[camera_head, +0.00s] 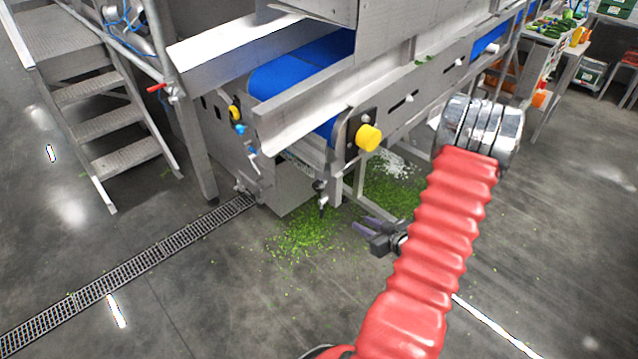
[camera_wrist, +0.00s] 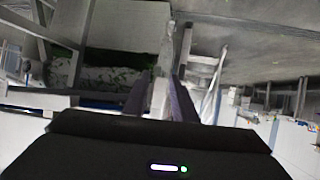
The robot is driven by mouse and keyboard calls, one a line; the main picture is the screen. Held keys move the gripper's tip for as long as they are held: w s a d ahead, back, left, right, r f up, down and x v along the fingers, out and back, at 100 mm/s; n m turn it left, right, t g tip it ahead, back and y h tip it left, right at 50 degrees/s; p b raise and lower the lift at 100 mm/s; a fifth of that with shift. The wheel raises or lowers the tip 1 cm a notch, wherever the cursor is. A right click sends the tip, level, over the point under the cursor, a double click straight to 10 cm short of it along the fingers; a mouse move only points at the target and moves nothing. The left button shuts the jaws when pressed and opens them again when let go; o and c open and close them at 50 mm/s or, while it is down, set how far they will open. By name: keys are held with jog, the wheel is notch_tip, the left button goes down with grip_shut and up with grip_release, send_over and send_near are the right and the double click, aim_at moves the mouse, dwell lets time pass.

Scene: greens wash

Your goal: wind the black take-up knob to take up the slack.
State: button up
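My gripper (camera_head: 361,222) is in the air over the floor, in front of and below the conveyor's near end, its two fingers pointing left. In the wrist view my gripper (camera_wrist: 161,76) is open, with a gap between the purple-grey fingers and a pale upright seen behind it. I cannot clearly make out a black take-up knob. A yellow round knob (camera_head: 368,138) sits on a black plate at the belt end, above my gripper. A small dark fitting (camera_head: 322,204) hangs under the frame, left of my gripper and apart from it.
The conveyor has a blue belt (camera_head: 300,78) and a steel frame (camera_head: 300,112). Green leaf scraps (camera_head: 310,232) lie beneath it. Metal steps (camera_head: 105,90) stand at left, and a floor drain (camera_head: 130,275) crosses the left foreground.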

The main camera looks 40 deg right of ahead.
aim_at(321, 185)
jog(key=w+a+r+n+t+y, duration=0.2)
jog(key=a+r+t+y, duration=0.1)
jog(key=r, duration=0.6)
jog(key=a+t, duration=0.1)
jog(key=t, duration=0.1)
jog(key=shift+w+a+r+t, duration=0.15)
jog(key=shift+a+r+t, duration=0.05)
jog(key=shift+t, duration=0.1)
jog(key=shift+w, duration=0.1)
jog(key=w, duration=1.3)
jog(key=shift+w+a, duration=0.2)
jog(key=shift+w, duration=0.1)
grip_shut()
